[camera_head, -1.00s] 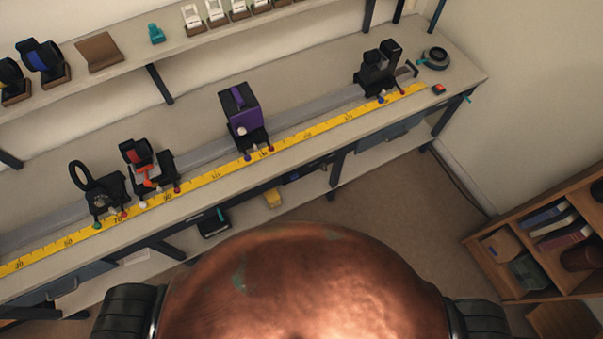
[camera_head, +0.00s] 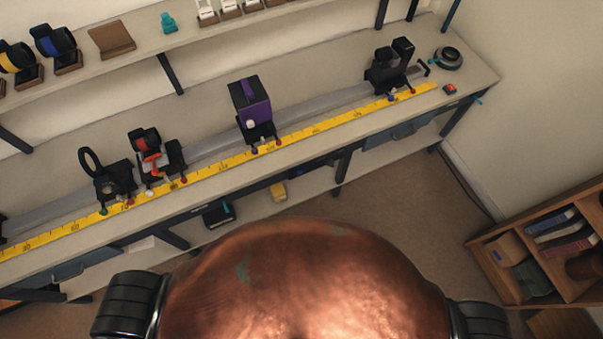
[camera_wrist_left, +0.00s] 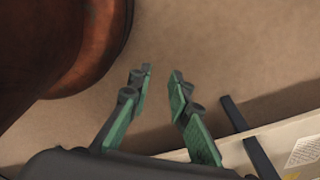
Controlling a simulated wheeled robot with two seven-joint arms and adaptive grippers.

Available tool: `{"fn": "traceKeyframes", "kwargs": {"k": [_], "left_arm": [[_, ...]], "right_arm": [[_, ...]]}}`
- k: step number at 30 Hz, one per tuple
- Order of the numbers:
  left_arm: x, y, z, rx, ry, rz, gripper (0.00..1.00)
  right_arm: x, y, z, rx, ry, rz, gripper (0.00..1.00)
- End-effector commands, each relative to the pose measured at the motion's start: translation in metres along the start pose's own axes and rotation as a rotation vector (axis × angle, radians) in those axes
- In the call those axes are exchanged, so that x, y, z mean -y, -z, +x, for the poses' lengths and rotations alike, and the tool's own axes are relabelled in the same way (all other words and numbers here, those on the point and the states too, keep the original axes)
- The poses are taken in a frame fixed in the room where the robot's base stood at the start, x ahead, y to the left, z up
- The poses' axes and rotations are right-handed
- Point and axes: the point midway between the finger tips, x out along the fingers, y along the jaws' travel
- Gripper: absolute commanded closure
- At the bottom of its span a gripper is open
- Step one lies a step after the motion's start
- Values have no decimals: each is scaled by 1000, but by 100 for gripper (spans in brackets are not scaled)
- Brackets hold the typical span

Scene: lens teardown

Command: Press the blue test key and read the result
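I cannot make out a key that is clearly the blue test key in the head view. A small red button on a dark base (camera_head: 450,89) sits at the bench's right end. Small blue and red knobs (camera_head: 401,94) sit at the foot of the black twin-post device (camera_head: 388,68). A purple-sided black box (camera_head: 250,103) stands mid-rail. My left gripper (camera_wrist_left: 161,72) shows in the left wrist view, its green fingers apart with nothing between them, above bare floor. Neither gripper shows in the head view.
A yellow scale (camera_head: 222,166) runs along the bench (camera_head: 330,132). Lens holders (camera_head: 113,180) stand on the left of the rail. A round dark item (camera_head: 448,58) lies at the right end. A shelf (camera_head: 120,67) runs behind. A bookcase (camera_head: 530,255) stands at right; floor between is clear.

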Motion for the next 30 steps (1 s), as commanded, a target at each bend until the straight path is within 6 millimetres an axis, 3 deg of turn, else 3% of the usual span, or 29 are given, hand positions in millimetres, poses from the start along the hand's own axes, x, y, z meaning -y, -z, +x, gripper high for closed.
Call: {"fn": "traceKeyframes", "kwargs": {"k": [7, 30], "left_arm": [[0, 0, 0, 1, 0, 0, 100], [0, -3, 0, 4, 0, 0, 100]], "right_arm": [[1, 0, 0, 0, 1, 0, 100], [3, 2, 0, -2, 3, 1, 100]]}}
